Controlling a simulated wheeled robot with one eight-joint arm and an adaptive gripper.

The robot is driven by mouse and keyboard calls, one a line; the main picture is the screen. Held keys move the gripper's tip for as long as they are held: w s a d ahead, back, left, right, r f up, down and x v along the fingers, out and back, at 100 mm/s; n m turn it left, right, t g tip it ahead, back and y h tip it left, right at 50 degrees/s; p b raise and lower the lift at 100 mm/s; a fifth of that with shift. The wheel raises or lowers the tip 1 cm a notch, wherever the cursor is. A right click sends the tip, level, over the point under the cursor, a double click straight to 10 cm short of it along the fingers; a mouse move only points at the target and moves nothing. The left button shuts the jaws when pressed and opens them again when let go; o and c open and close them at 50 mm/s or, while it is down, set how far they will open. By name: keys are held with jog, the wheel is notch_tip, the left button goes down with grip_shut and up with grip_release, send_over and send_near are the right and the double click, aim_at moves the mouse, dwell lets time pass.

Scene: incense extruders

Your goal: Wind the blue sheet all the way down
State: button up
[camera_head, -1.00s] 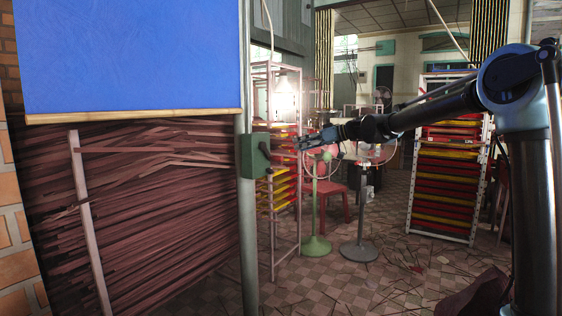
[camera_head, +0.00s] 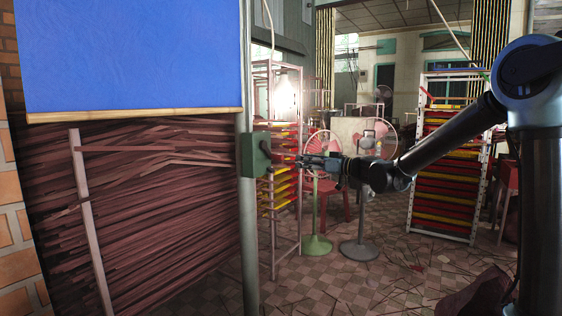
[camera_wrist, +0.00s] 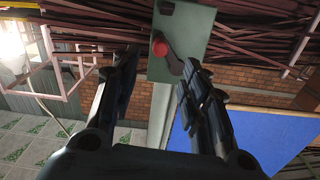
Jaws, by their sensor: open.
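The blue sheet (camera_head: 130,55) hangs at the upper left in the head view, with a wooden bar (camera_head: 135,115) along its lower edge. Below the bar is a stack of dark sticks. A green winder box (camera_head: 250,155) is fixed to a pole right of the sheet. In the wrist view the box (camera_wrist: 195,30) carries a dark crank arm with a red knob (camera_wrist: 158,47). My gripper (camera_head: 300,160) is level with the box, on its right. Its fingers are open (camera_wrist: 158,62), and the knob shows between their tips; I cannot tell whether they touch it.
The stacked sticks (camera_head: 150,200) fill the space under the sheet. A rack with yellow and red trays (camera_head: 280,185) and fans on stands (camera_head: 360,250) are behind my gripper. Another tray rack (camera_head: 445,190) stands at the right. Thin sticks lie on the tiled floor.

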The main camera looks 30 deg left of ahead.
aim_at(283, 158)
jog(key=a, duration=0.8)
jog(key=w+a, duration=0.1)
jog(key=a, duration=0.3)
jog(key=shift+a, duration=0.15)
jog(key=shift+c, duration=0.2)
grip_shut()
